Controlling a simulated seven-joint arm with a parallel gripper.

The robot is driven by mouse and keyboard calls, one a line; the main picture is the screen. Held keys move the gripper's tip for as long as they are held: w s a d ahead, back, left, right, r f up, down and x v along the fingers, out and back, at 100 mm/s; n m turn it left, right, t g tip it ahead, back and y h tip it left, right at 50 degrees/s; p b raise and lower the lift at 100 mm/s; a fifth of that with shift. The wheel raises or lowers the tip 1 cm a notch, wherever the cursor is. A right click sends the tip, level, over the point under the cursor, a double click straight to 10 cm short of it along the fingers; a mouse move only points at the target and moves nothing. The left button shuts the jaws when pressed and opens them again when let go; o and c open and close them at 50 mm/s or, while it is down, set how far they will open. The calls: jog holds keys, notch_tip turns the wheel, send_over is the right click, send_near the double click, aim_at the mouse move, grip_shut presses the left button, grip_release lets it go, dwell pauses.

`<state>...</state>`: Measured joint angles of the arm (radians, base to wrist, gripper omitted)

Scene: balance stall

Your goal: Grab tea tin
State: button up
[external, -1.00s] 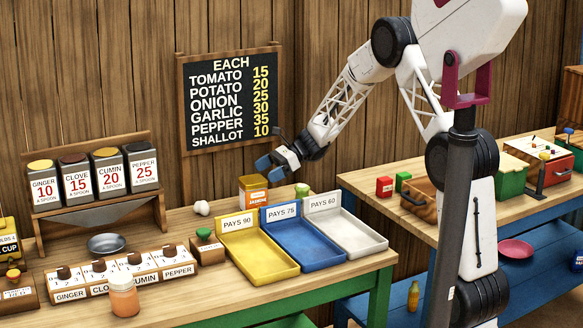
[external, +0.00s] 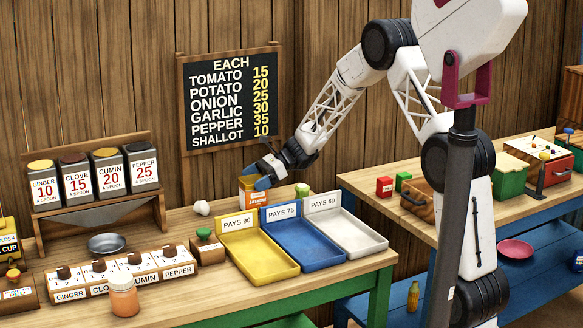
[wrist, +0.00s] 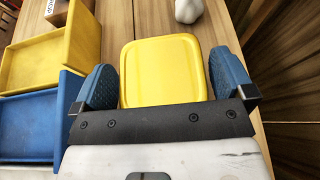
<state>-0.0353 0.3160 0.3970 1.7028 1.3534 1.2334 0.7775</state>
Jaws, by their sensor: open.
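The tea tin (external: 254,196) is an orange tin with a yellow lid and a white label, standing on the wooden counter behind the yellow and blue trays. In the wrist view its yellow square lid (wrist: 163,70) fills the middle. My gripper (external: 258,184) is at the top of the tin. In the wrist view my gripper (wrist: 163,78) is open, with one blue finger on each side of the lid. A narrow gap shows beside the right finger; the left finger is very near the lid's edge, and I cannot tell whether it touches.
A yellow tray (external: 250,270), a blue tray (external: 298,262) and a white tray (external: 345,247) stand in front of the tin. The wooden wall is behind.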

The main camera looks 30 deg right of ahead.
jog(key=c, duration=1.1)
jog(key=shift+r, duration=0.1)
notch_tip(320, 180, up, 10)
dwell(0.8)
